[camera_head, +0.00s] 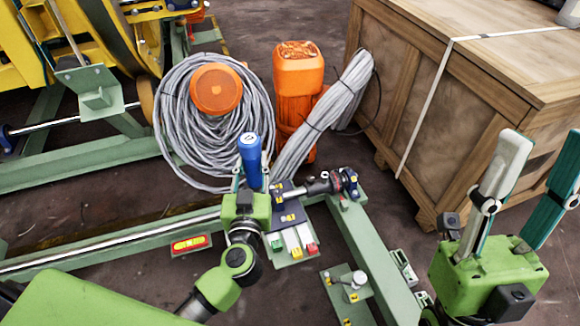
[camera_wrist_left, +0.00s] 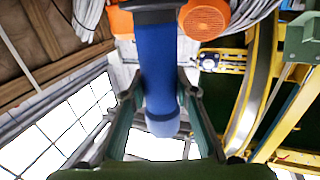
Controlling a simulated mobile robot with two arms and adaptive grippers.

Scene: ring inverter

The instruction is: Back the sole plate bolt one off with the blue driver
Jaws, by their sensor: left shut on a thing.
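The blue driver (camera_head: 250,160) stands roughly upright with a pale round cap on top. My left gripper (camera_head: 248,188) is shut around it above the frame's corner. In the left wrist view the driver's blue handle (camera_wrist_left: 160,70) lies between the two fingers of my left gripper (camera_wrist_left: 158,88). The driver's lower end is hidden in the head view. My right gripper (camera_head: 530,165) is open and empty at the lower right, fingers pointing up. A green plate (camera_head: 340,298) with a small metal fitting (camera_head: 354,278) lies right of my left arm. I cannot tell which bolt is bolt one.
A grey cable coil (camera_head: 180,125) and an orange motor-like unit (camera_head: 298,75) stand behind the driver. A large wooden crate (camera_head: 440,95) fills the upper right. A dark torque-type tool (camera_head: 325,185) and coloured tags sit beside my left gripper. A yellow-red level (camera_head: 190,243) lies left.

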